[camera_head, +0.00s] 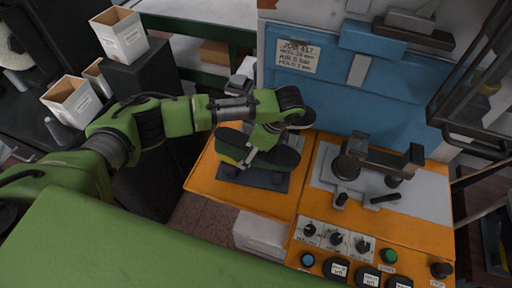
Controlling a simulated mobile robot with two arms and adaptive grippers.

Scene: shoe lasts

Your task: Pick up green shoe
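The green shoe (284,157) is dark, with green parts showing. It is on a dark grey pad (262,182) on the left part of the orange machine table. My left arm reaches in from the left, and its gripper (247,158) is down at the shoe, over its middle. The wrist and gripper cover part of the shoe. The fingertips are small and partly hidden against it, so I cannot tell whether they are closed on it. My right gripper is not in view.
A blue machine panel (390,95) with a paper note stands behind the table. A metal clamp fixture (375,160) is to the right. Knobs and buttons (337,239) line the front right. Cartons (120,38) stand at the upper left.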

